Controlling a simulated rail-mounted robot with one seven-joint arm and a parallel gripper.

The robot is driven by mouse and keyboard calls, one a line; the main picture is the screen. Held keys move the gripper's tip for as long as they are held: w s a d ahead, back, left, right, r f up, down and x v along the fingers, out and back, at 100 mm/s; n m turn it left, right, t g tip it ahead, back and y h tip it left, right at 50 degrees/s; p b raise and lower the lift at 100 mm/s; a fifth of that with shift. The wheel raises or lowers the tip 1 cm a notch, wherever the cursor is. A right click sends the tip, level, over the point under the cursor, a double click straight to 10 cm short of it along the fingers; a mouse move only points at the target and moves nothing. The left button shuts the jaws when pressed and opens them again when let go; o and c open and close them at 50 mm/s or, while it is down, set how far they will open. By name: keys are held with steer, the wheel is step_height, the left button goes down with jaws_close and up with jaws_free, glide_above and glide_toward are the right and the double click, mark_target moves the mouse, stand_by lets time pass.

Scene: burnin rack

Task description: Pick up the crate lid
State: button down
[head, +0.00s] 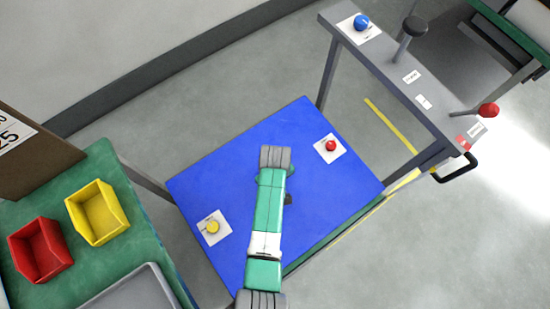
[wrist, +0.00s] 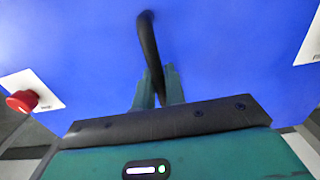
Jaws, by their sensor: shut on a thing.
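A black curved handle (wrist: 148,40) stands out from a broad blue surface (wrist: 70,45) in the wrist view. My gripper (wrist: 157,82) has its teal fingers close together on the lower end of this handle. In the head view the blue surface (head: 250,130) is a large flat panel, and my green and white arm reaches over its middle. A small dark piece (head: 288,199) shows beside the arm there. My fingertips are hidden under the arm in the head view. I cannot make out a separate lid outline on the blue, nor whether it is raised.
A red button (head: 331,146) and a yellow button (head: 213,227) sit on white plates on the blue panel. A yellow bin (head: 97,212) and a red bin (head: 40,249) stand on a green bench at left. A grey stand (head: 400,75) with knobs is at upper right.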

steer(key=shift+r, duration=0.15)
stand_by(0.5)
step_height(320, 180, up, 3)
steer(key=shift+r+p, duration=0.15)
steer(key=shift+p, duration=0.8)
steer(key=shift+s+d+r, duration=0.15)
steer(key=shift+r, duration=0.05)
steer(key=s+d+p, duration=0.1)
steer(key=s+d, duration=0.1)
steer(key=s, duration=0.2)
steer(key=s+d+p, duration=0.2)
steer(key=s+d, duration=0.1)
steer(key=s, duration=0.2)
steer(key=s+d+r+p, duration=0.1)
steer(key=s+d+p, duration=0.1)
steer(key=s, duration=0.2)
steer(key=shift+s+d, duration=0.25)
steer(key=shift+s, duration=0.1)
